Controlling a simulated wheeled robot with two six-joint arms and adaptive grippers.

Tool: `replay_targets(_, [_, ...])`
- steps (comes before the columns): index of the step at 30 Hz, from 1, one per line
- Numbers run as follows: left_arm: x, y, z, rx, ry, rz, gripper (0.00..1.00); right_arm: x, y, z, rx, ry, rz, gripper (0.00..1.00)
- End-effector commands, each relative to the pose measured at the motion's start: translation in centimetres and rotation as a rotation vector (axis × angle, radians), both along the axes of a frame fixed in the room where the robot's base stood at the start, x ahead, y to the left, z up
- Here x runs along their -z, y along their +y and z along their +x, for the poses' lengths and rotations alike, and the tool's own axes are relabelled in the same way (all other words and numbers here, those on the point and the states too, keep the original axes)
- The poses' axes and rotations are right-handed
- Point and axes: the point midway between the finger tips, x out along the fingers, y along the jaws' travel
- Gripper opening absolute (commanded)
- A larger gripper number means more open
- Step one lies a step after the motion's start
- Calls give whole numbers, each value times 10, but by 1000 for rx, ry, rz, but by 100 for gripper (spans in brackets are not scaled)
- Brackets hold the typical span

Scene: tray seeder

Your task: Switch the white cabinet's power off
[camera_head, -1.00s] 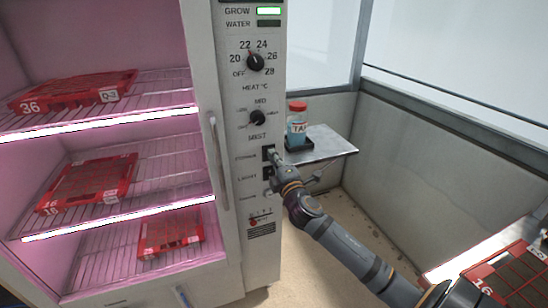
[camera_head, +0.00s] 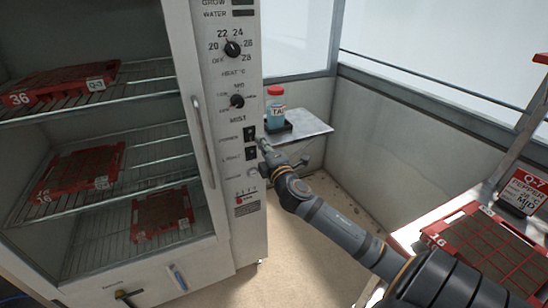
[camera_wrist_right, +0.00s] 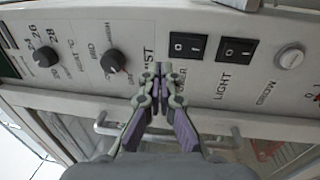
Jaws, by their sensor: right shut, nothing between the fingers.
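The white cabinet (camera_head: 222,277) stands at the left with its control panel facing me. Its black POWER rocker switch (camera_head: 249,133) sits above the LIGHT switch (camera_head: 252,153). The wrist view shows the POWER switch (camera_wrist_right: 187,45) beside the LIGHT switch (camera_wrist_right: 237,50). The shelf lights and the GROW indicator (camera_head: 243,3) are dark. My right gripper (camera_head: 263,141) is shut and empty, its tips close to the POWER switch. In the wrist view the right gripper (camera_wrist_right: 159,70) covers part of the POWER label; contact cannot be told. My left gripper is not in view.
The heat knob (camera_head: 232,48) and mist knob (camera_head: 236,101) are above the switches. The door handle (camera_head: 203,140) is left of the panel. A red-capped bottle (camera_head: 275,110) stands on a side shelf (camera_head: 312,127). A red tray (camera_head: 444,226) lies at the right.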

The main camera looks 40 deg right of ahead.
Motion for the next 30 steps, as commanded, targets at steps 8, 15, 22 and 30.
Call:
replay_targets(8, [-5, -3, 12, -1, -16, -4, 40, -5, 13, -52, -4, 7, -7, 0])
replay_targets(15, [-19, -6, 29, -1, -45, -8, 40, -8, 17, -75, 0, 3, -1, 0])
replay_targets(22, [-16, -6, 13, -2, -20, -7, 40, -7, 18, -77, 2, 0, 1, 0])
replay_targets(30, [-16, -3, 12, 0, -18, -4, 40, -7, 17, -76, 1, 1, 1, 0])
